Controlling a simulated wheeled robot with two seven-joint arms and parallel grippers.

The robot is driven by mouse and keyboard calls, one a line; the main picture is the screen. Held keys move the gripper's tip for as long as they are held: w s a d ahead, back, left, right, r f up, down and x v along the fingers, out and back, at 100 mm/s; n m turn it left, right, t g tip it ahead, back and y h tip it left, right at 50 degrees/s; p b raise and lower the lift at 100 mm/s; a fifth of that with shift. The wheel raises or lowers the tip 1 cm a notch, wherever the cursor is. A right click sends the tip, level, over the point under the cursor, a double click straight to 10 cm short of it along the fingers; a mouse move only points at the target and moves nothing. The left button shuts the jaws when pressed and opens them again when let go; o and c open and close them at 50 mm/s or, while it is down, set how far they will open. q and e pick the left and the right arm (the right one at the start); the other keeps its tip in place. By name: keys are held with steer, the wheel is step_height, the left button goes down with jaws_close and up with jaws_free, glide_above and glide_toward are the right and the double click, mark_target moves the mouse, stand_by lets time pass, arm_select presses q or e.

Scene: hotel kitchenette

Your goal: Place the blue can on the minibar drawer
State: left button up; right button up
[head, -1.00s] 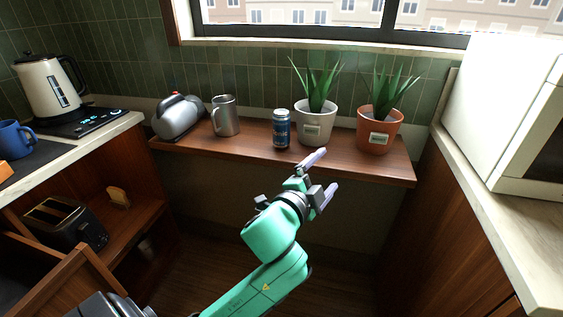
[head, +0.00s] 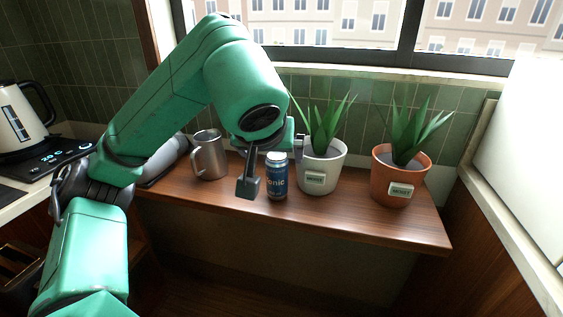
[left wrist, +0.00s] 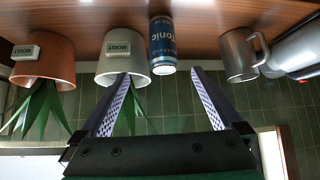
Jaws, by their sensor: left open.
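The blue can (head: 277,177) stands upright on the wooden shelf, between the metal mug and the white plant pot. My left gripper (head: 273,168) is open at the can, with one finger on its left in the head view; the other is partly hidden by the arm. In the left wrist view, which is upside down, the can (left wrist: 162,45) shows in the gap just beyond the open fingertips (left wrist: 162,73). Nothing is held. A wooden compartment (head: 22,290) shows only in part at the lower left; I cannot tell whether it is the minibar drawer. My right gripper is out of view.
The wooden shelf (head: 340,218) also bears a metal mug (head: 209,157), a white pot (head: 322,172) close to the can and a terracotta pot (head: 398,180). A kettle (head: 18,118) stands on the left counter. A white appliance (head: 518,135) stands at the right. The shelf front is clear.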

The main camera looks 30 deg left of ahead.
mark_target(277, 169)
arm_select(q)
steer(key=b+x, duration=0.1)
steer(key=x, duration=0.3)
steer(key=b+x, duration=0.1)
steer(key=x, duration=0.3)
steer(key=b+x, duration=0.2)
steer(key=x, duration=0.3)
steer(key=shift+a+r, duration=0.1)
steer(key=shift+a, duration=0.3)
steer(key=shift+s+d+r, duration=0.1)
steer(key=shift+s, duration=0.05)
steer(key=c, duration=0.5)
jaws_close()
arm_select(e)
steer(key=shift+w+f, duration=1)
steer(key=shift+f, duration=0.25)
